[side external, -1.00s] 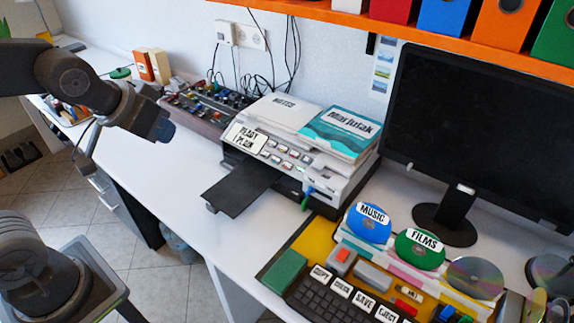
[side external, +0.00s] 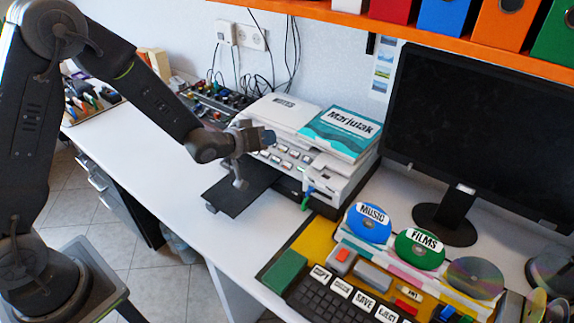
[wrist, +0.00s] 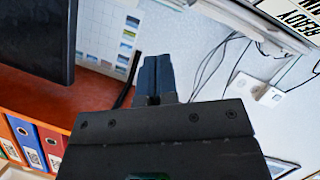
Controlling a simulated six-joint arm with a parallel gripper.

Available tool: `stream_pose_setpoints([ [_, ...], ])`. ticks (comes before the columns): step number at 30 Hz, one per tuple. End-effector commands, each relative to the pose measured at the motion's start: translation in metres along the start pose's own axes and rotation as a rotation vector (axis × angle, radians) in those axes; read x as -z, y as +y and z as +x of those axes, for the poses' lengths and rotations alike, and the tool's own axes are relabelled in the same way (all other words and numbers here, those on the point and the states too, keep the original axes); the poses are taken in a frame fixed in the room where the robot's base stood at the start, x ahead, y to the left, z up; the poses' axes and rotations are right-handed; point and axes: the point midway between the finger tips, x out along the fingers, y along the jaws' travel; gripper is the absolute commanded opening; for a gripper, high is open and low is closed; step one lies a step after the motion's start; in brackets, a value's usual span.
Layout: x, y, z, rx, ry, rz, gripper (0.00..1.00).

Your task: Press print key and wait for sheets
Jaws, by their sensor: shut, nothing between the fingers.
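The printer (side external: 340,178) stands against the wall, with rows of small keys (side external: 291,159) on its sloped front panel. I cannot tell which key is the print key. My gripper (side external: 269,138) is shut and empty, beside and apparently just above the panel's left part; whether it touches a key is not clear. Its dark fingers also show together in the wrist view (wrist: 154,77). My wrist hides the printer's display in the side view; a label (wrist: 298,16) shows partly at the wrist view's top right. The black output tray (side external: 238,203) sticks out in front, with no sheets visible on it.
A teal book (side external: 343,133) and white papers lie on the printer. A monitor (side external: 480,120), discs (side external: 420,248) and a keyboard with labelled keys (side external: 345,300) are to the right. Cables hang behind. An orange shelf (side external: 450,45) with binders runs above. The desk's front left is clear.

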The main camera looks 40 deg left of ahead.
Motion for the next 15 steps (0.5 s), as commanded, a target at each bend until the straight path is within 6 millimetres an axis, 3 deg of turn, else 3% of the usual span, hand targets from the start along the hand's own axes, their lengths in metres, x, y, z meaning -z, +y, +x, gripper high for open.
stream_pose_setpoints([
  [4,-0.0109,-0.0041,0.0084,-0.039,0.014,-0.033,0.0],
  [15,-0.0128,-0.0042,0.01,-0.051,0.019,-0.041,0.0],
])
